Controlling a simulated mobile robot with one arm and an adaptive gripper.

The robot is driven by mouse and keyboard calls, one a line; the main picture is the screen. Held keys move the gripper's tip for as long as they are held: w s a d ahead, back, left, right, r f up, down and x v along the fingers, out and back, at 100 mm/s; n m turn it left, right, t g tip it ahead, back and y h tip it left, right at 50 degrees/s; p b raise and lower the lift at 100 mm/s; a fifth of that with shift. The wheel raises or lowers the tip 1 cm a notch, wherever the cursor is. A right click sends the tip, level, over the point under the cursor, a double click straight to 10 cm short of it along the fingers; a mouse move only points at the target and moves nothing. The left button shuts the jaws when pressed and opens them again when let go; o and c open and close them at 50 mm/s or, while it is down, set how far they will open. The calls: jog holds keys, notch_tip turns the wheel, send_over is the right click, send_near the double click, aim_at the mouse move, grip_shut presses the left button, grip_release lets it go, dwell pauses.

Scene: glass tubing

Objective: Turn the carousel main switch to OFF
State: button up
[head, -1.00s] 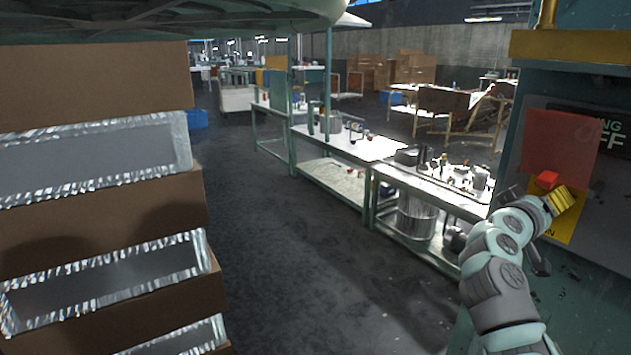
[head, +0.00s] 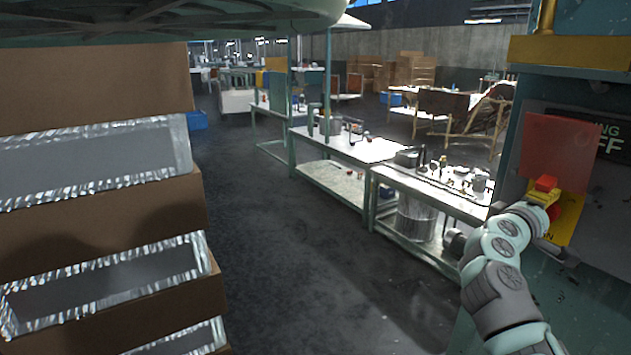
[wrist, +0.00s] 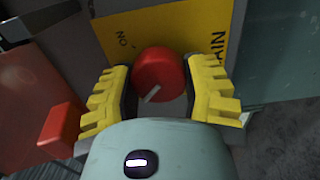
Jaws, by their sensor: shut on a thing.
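The main switch is a round red knob (wrist: 158,72) on a yellow plate (wrist: 172,25) marked ON and MAIN. A white mark on the knob points to the lower left in the wrist view, away from the ON lettering. My gripper (wrist: 161,78) has its two yellow fingers on either side of the knob, shut on it. In the head view my gripper (head: 550,215) is at the yellow plate (head: 572,212) at the right, with part of the red knob (head: 554,211) showing between the fingers. Any OFF lettering on the plate is hidden.
A red block (wrist: 62,124) sits close beside the left finger in the wrist view. Stacked brown boxes (head: 100,225) stand left; the floor between is clear.

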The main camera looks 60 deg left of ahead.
jog(key=shift+f, duration=0.15)
dwell(0.3)
jog(key=o, duration=1.2)
